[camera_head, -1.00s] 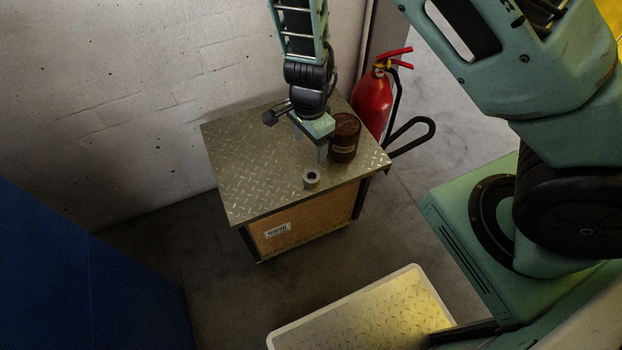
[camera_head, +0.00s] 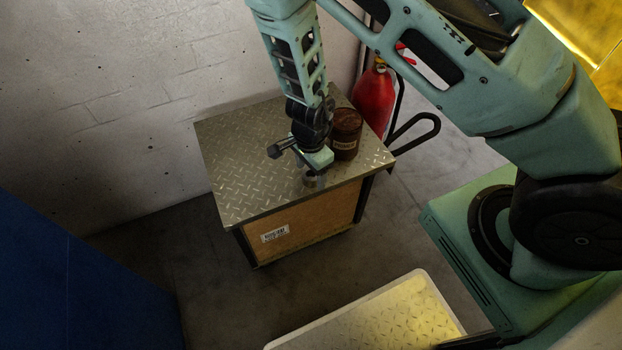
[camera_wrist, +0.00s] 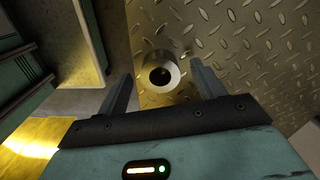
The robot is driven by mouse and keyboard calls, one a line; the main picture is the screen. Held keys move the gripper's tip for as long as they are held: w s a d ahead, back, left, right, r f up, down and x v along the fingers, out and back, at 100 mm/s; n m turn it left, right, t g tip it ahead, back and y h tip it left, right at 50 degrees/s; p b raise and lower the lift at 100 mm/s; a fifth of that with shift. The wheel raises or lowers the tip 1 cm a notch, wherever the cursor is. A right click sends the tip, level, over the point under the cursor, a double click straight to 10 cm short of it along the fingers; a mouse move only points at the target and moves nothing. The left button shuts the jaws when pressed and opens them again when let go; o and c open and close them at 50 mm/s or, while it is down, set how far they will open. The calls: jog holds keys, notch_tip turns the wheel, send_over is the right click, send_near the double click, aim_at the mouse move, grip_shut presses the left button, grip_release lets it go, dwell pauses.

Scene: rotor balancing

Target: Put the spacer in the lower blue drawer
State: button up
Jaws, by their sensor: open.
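The spacer (camera_wrist: 161,71) is a short grey metal ring with a dark hole. It stands on the diamond-plate top of a small cabinet (camera_head: 245,165), close to the front edge. In the wrist view my gripper (camera_wrist: 162,80) is open, with its fingers on either side of the spacer's near part and the spacer between and just beyond the tips. In the head view my gripper (camera_head: 310,172) is low over the cabinet top and partly covers the spacer (camera_head: 313,181). I cannot tell whether the fingers touch it. No lower blue drawer can be made out; a blue surface (camera_head: 75,270) fills the lower left.
A brown can (camera_head: 346,134) stands on the cabinet top right beside my gripper. A red fire extinguisher (camera_head: 374,97) is behind the cabinet's right side. A white-rimmed tray (camera_head: 423,272) is in front. The left part of the cabinet top is bare.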

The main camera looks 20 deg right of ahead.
jog(key=c, duration=1.3)
